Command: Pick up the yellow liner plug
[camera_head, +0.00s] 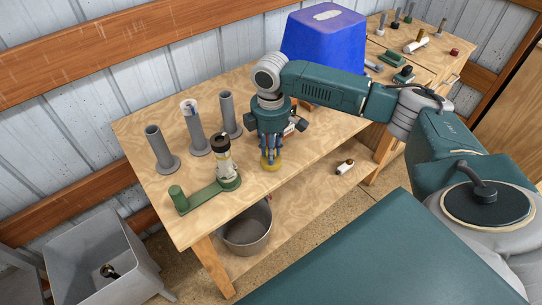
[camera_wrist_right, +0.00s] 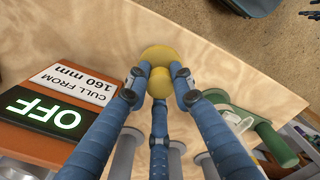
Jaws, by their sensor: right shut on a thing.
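The yellow liner plug (camera_head: 271,165) is near the front edge of the wooden table (camera_head: 150,122), right of the green fixture. My right gripper (camera_head: 270,154) points down over it with its fingers closed around the plug's upper part. In the right wrist view the plug (camera_wrist_right: 158,54) shows a round yellow knob on a wider yellow disc, with the blue fingers (camera_wrist_right: 159,84) of the right gripper around the knob. I cannot tell whether the plug's underside touches the table. My left gripper is not in view.
The green fixture (camera_head: 205,196) holds a pale cylinder with a dark top. Several grey tubes on round bases (camera_head: 160,148) stand behind it. A blue bin (camera_head: 322,42) is at the back. A box with a lit OFF display (camera_wrist_right: 45,112) is near the gripper. A grey pot (camera_head: 246,235) is below.

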